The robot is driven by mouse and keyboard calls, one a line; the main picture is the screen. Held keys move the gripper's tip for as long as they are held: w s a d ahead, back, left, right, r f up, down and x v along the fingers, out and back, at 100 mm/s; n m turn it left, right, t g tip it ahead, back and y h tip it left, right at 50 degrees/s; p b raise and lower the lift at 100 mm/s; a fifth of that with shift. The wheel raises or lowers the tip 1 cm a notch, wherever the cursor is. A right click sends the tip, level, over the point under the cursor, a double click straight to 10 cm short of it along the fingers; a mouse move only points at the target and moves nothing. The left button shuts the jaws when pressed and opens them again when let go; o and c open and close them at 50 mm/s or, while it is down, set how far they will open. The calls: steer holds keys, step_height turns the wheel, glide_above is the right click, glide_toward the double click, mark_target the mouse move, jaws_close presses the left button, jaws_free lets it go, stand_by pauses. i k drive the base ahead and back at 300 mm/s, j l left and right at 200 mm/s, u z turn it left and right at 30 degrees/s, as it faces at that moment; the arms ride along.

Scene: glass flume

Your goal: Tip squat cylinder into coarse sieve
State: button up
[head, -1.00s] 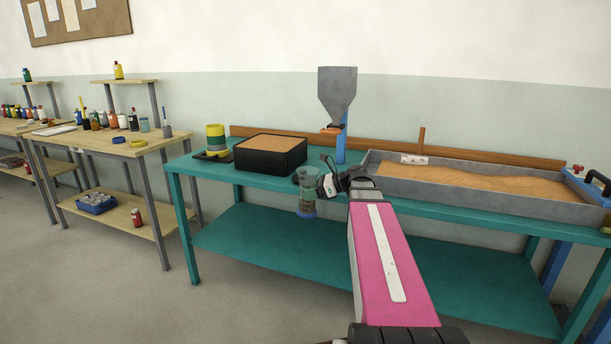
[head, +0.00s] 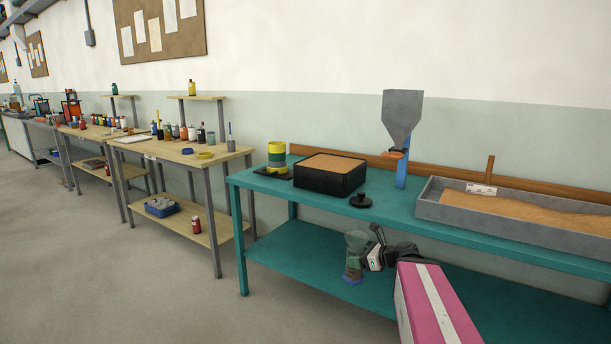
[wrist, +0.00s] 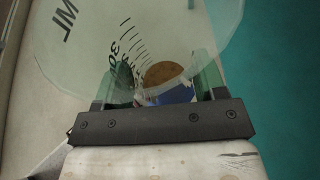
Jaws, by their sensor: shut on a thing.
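My gripper (head: 364,256) is shut on the squat cylinder (head: 354,244), a clear graduated vessel with a blue foot. It stands upright in the jaws, in front of the teal bench. In the wrist view the jaws (wrist: 155,88) grip its clear wall (wrist: 75,45), which bears black scale marks. Brown material (wrist: 165,74) shows inside it. A stack of yellow and green rings (head: 277,153), which looks like sieves, stands at the bench's left end, away from my gripper. I cannot tell which ring is the coarse sieve.
A black box of sand (head: 328,182) and a small black lidded thing (head: 361,200) sit on the teal bench (head: 410,212). A grey hopper (head: 402,118) stands behind. A long sand tray (head: 470,213) is at right. Wooden tables (head: 180,150) are at left; open floor lies in front.

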mark_target(274, 146)
steer(key=j+z, duration=0.25)
steer(key=j, duration=1.35)
steer(key=j+z, duration=0.25)
steer(key=j, duration=1.35)
